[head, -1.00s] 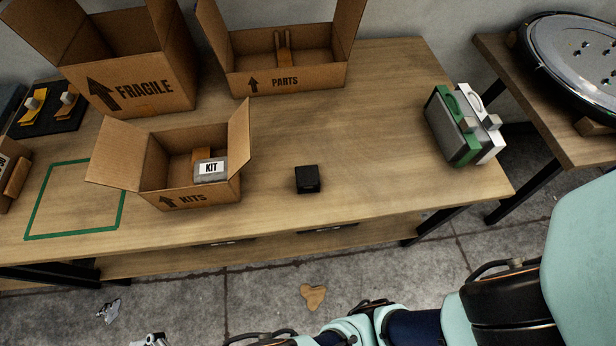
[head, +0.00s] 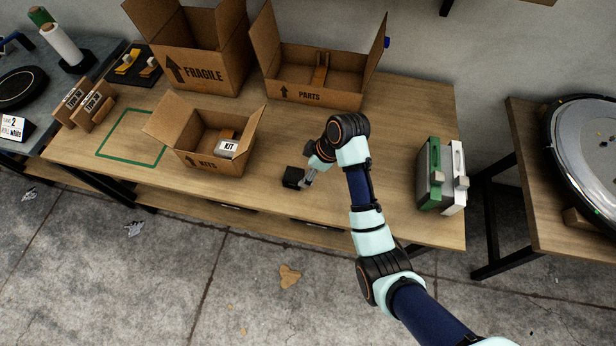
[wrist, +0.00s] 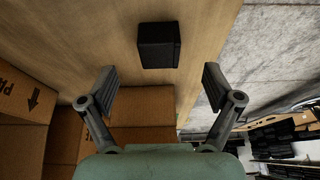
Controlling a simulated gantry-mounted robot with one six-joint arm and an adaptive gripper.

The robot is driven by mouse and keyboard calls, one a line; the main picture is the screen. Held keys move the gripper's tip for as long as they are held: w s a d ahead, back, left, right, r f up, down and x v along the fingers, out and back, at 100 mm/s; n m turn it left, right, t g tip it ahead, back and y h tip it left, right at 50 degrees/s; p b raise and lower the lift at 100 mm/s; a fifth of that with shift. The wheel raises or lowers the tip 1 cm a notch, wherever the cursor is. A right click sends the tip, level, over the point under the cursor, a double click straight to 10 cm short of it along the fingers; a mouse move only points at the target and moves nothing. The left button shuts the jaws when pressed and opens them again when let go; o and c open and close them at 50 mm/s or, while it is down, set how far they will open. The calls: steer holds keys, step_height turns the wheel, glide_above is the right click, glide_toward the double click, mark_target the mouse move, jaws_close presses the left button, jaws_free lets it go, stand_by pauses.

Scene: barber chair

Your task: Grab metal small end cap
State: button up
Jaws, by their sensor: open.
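I cannot make out anything that is clearly a metal small end cap. A small black block (head: 293,177) sits on the wooden workbench (head: 400,110), near its front edge. It also shows in the wrist view (wrist: 158,45), at the top middle. My gripper (head: 309,179) is just to the right of the block in the head view, low over the bench. In the wrist view my gripper (wrist: 158,78) has its two fingers spread wide with nothing between them. The block lies beyond the fingertips, apart from them.
An open KITS box (head: 207,165) with a grey KIT package (head: 228,148) stands left of the block. FRAGILE (head: 203,75) and PARTS (head: 311,97) boxes stand behind. Green and white cases (head: 428,175) stand at the bench's right end. A green outline (head: 131,140) marks bare bench.

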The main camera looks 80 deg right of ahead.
mark_target(297, 176)
steer(key=shift+w+b+x, duration=0.25)
steer(key=shift+b+x, duration=0.2)
steer(key=shift+x, duration=0.75)
steer(key=b+x, duration=0.3)
steer(key=x, duration=0.2)
steer(key=shift+w+f, duration=0.2)
steer(key=shift+w, duration=0.1)
steer(key=shift+r, duration=0.1)
steer(key=shift+c, duration=0.3)
steer(key=c, duration=1.2)
step_height(297, 176, up, 20)
steer(key=p, duration=0.9)
steer(key=shift+c, duration=0.2)
